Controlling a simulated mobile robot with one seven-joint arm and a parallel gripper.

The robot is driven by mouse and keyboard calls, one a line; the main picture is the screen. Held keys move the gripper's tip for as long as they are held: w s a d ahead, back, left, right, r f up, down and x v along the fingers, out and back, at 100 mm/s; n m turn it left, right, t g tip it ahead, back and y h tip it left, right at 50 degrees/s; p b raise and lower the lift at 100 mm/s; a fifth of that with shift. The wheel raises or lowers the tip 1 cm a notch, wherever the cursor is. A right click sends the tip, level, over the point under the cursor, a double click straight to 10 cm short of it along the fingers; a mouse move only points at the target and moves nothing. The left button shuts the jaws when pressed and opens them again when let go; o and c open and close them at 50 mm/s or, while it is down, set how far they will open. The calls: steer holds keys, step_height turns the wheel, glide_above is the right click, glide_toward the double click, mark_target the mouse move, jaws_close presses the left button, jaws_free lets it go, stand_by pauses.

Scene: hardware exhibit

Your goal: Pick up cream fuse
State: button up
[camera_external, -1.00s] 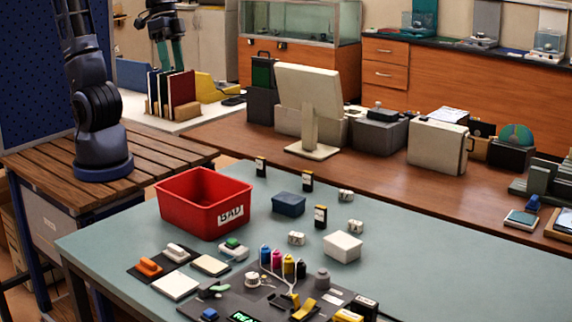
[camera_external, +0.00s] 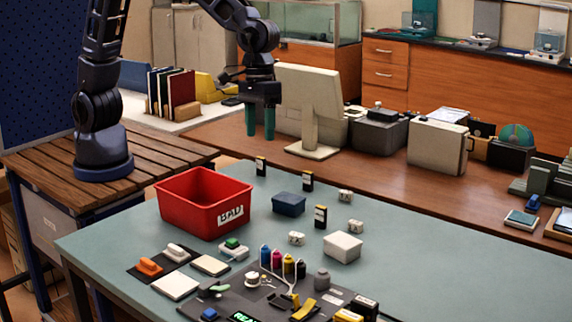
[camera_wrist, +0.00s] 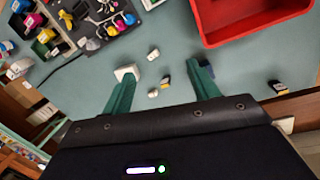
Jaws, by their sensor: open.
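Several small fuse-like blocks stand on the grey-green table. Three are pale cream or white: one at the back (camera_external: 346,195), one to the right (camera_external: 355,226) and one nearer the front (camera_external: 296,238). I cannot tell which is the cream fuse. Dark blocks with pale or yellow faces stand nearby, one at the middle (camera_external: 320,217). My gripper (camera_external: 260,136) is open and empty, fingers pointing down, well above the table. In the wrist view my gripper (camera_wrist: 162,69) shows pale blocks (camera_wrist: 154,53) between and below its green fingers, apart from them.
A red bin (camera_external: 205,203) stands left of the blocks. A blue box (camera_external: 288,204) and a white box (camera_external: 342,247) stand among them. A dark mat with coloured bottles (camera_external: 277,262) lies in front. The table's right side is clear.

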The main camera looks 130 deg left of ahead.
mark_target(297, 234)
steer(key=w+a+f+n, duration=0.2)
steer(key=w+f+n, duration=0.15)
steer(key=f, duration=0.35)
steer(key=w+a+f+n, duration=0.2)
steer(key=w+f, duration=0.3)
steer(key=f, duration=0.2)
steer(key=shift+g, duration=0.4)
steer(key=shift+w+d+f, duration=0.1)
steer(key=shift+d+f, duration=0.1)
steer(key=shift+f, duration=1.6)
steer(key=shift+d+f, duration=0.2)
steer(key=shift+f, duration=1.65)
steer(key=shift+w+d+f, duration=0.1)
steer(key=shift+d+f, duration=0.1)
steer(key=shift+f, duration=1.6)
steer(key=c, duration=1.1)
steer(key=shift+o, duration=0.2)
steer(key=shift+r, duration=0.1)
